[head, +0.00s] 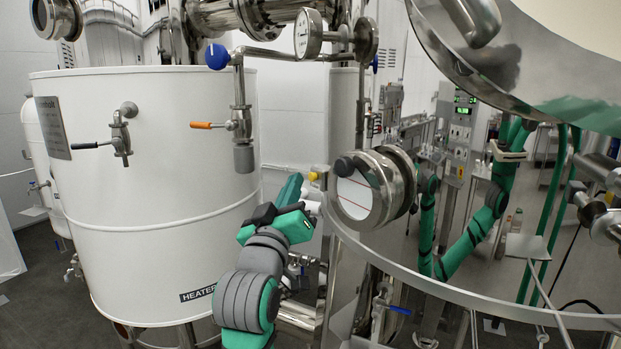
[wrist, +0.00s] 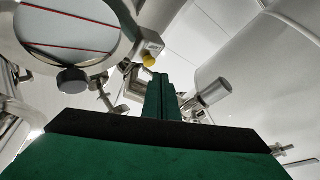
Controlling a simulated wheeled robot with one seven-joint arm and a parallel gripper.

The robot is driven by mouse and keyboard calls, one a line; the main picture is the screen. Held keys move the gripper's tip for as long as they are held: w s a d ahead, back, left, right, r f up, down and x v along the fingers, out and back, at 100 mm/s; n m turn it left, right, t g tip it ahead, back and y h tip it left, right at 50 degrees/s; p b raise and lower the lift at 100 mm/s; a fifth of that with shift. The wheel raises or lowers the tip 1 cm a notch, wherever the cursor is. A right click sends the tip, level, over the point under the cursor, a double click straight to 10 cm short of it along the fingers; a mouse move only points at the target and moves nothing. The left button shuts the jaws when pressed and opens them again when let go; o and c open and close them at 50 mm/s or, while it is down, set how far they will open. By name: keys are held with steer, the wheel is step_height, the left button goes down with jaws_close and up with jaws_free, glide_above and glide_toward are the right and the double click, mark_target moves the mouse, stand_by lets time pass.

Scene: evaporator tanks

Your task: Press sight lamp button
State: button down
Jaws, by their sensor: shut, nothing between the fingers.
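A small yellow button (head: 313,175) sits on a grey box beside the round sight glass (head: 355,196), which has red lines across it. The yellow button also shows in the wrist view (wrist: 149,61), close to the fingertips and a little above and left of them. My gripper (head: 292,184) is shut and empty, its green fingers together and pointing up, left of the button in the head view. In the wrist view my gripper (wrist: 160,80) appears just below the button, with a gap in the picture. I cannot tell the depth between them.
A dark round knob (head: 344,166) is at the sight glass rim. A white tank (head: 160,240) with valves stands left of my arm. A pressure gauge (head: 308,34) and pipes are above. A curved metal rail (head: 440,290) runs right of the sight glass.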

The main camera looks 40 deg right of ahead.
steer(key=a, duration=0.4)
steer(key=shift+w+a, duration=0.3)
steer(key=shift+a, duration=0.05)
stand_by(0.4)
